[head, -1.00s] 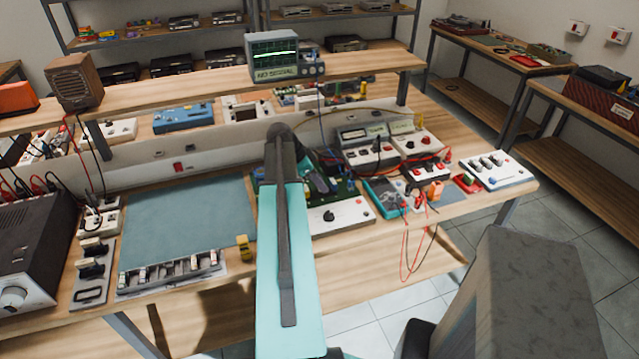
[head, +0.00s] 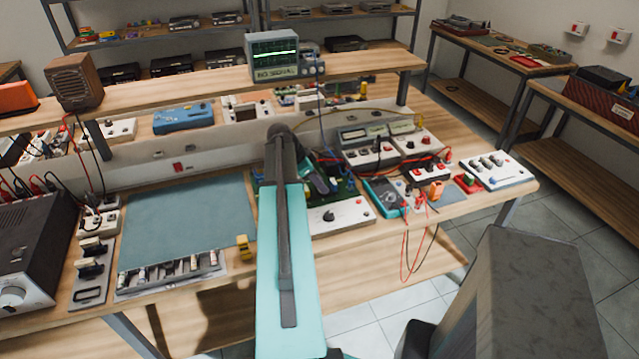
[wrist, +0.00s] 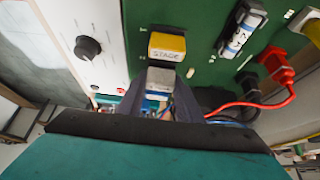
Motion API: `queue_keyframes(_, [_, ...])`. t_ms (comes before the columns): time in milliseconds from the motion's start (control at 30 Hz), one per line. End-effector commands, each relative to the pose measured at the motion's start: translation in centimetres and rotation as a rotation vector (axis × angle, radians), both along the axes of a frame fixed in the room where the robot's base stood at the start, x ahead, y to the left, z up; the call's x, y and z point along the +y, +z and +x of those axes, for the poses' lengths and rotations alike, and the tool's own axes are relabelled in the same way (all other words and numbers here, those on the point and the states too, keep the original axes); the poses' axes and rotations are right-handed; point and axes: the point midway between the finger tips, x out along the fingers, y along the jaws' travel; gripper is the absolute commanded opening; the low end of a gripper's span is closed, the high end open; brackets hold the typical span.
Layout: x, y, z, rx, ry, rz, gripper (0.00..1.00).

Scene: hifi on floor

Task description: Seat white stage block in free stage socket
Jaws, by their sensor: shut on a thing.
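In the wrist view my gripper (wrist: 160,82) is shut on a small white-grey stage block (wrist: 161,77), with dark fingers either side of it. The block is held close to the green board (wrist: 198,68), just below a yellow block marked STAGE (wrist: 167,46) in the picture. I cannot tell whether the held block touches the board. No empty stage socket can be made out clearly; the fingers and block hide part of the board. In the head view the green board (head: 347,186) shows beside my arm, which hides much of it and the held block.
A white panel with a black knob (wrist: 88,48) adjoins the board. A black-and-white part (wrist: 241,28) and a red plug (wrist: 276,64) with its cable are on the right. A teal meter (head: 384,196) with loose leads lies right of the board. The grey-blue mat (head: 190,220) is clear.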

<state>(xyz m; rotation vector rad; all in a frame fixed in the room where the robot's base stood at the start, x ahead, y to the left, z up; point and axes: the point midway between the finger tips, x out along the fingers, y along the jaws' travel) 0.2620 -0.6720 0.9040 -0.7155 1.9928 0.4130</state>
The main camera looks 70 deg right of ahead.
Motion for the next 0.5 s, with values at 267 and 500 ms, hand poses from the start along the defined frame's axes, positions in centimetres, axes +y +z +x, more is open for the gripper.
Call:
queue_keyframes(267, [-0.01, -0.26, -0.01, 0.000, 0.000, 0.000, 0.09])
queue_keyframes(500, [-0.01, -0.44, -0.01, 0.000, 0.000, 0.000, 0.09])
